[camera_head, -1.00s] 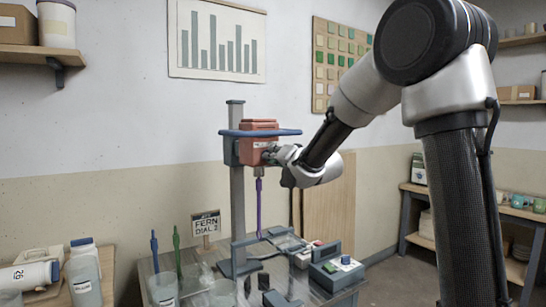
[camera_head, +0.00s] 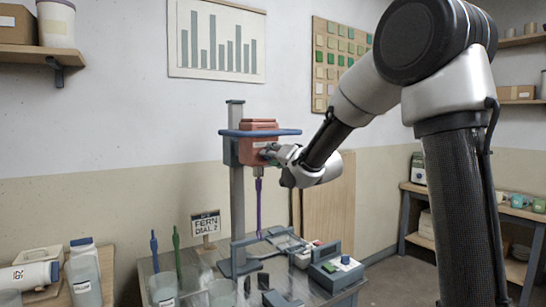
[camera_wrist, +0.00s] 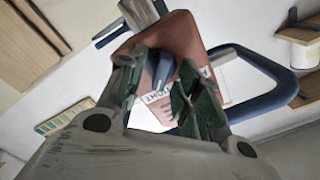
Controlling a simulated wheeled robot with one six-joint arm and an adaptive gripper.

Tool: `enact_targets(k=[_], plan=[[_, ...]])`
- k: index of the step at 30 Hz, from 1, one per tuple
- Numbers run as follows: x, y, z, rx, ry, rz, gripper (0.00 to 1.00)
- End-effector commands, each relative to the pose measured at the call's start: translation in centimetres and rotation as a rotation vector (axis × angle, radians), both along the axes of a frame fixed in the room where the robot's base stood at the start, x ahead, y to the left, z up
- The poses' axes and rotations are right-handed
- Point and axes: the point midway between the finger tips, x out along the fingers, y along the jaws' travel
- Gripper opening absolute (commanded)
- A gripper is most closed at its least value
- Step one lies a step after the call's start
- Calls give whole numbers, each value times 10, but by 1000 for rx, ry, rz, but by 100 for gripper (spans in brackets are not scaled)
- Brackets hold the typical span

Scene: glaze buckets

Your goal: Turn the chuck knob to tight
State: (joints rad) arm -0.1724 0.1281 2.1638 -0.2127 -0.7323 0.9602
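The red mixer head (camera_head: 258,148) sits on a grey column, and it also shows in the wrist view (camera_wrist: 186,34). The blue chuck knob (camera_wrist: 162,72) is on its face, in the wrist view. A white label (camera_wrist: 157,103) beside it shows part of the word TIGHT, partly covered by my fingers. My gripper (camera_wrist: 160,82) is at the knob, with its green-padded fingers apart on either side of it. I see room between the fingers, and contact with the knob is not clear. In the head view my gripper (camera_head: 270,155) hides the knob.
A blue guard bar (camera_head: 262,133) runs around the mixer head and shows close on the right in the wrist view (camera_wrist: 285,82). A purple stirring shaft (camera_head: 258,205) hangs below. Buckets, a sign (camera_head: 206,223) and a control box (camera_head: 338,272) stand on the bench.

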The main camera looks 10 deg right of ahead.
Motion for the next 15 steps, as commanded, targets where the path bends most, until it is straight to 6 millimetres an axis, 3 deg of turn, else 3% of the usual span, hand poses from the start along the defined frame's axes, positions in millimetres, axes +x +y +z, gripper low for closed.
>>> enact_targets(k=[7, 15], plan=[[-17, -6, 1, -1, -1, -1, 34], [-75, -25, 1, 0, -1, -1, 34]])
